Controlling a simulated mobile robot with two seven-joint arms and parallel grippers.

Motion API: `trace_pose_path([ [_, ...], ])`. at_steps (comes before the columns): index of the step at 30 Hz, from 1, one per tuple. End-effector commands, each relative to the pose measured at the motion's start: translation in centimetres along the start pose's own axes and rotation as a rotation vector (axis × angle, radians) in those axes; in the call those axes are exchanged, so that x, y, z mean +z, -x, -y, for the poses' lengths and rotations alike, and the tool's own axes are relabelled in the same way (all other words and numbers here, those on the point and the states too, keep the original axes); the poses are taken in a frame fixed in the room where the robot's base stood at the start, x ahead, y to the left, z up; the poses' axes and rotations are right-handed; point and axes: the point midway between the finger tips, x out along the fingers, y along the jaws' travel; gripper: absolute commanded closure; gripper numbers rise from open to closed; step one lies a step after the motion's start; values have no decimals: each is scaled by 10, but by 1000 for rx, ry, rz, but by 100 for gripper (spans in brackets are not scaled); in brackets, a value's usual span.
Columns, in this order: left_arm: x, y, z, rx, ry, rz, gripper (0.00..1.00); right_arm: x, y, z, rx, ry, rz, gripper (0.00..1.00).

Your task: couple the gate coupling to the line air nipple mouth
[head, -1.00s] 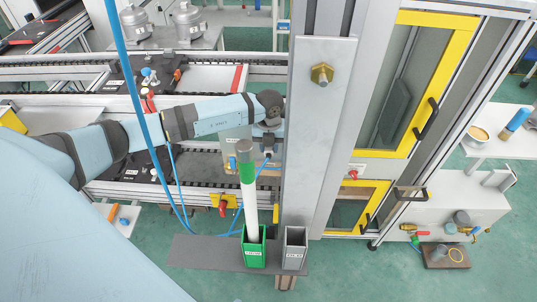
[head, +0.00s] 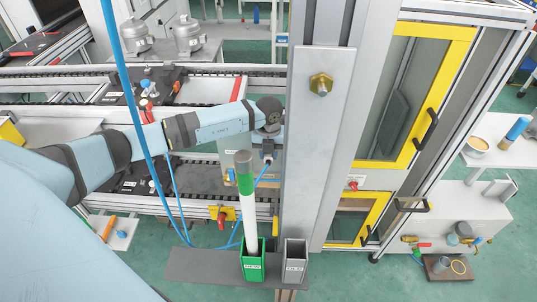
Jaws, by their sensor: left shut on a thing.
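A brass hex fitting with a short nipple (head: 320,84), which looks like the line air nipple, sticks out of the upper part of a pale upright plate. My left gripper (head: 267,151) points down just left of that plate, below and left of the brass fitting and apart from it. It is shut on a small dark piece with a blue hose running from it, seemingly the gate coupling. The piece is small and partly hidden, so its mouth cannot be made out. My right gripper is not in view.
A white and green tube (head: 247,200) stands in a green holder (head: 253,266), close to my left gripper. A grey holder (head: 294,262) stands beside it. A blue hose (head: 133,100) hangs across my left arm. A yellow-framed door (head: 458,60) is at right.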

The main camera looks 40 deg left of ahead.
Motion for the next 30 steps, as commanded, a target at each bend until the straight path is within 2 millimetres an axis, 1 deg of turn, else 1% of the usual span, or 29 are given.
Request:
trace_pose_path([
  [18, 19, 0, 0, 0, 0, 1, 100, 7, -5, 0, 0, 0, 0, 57],
  [19, 18, 0, 0, 0, 0, 1, 62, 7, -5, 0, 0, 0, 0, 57],
  [22, 18, 0, 0, 0, 0, 0, 40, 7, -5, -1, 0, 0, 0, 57],
  [30, 18, 0, 0, 1, -1, -1, 40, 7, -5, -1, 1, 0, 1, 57],
])
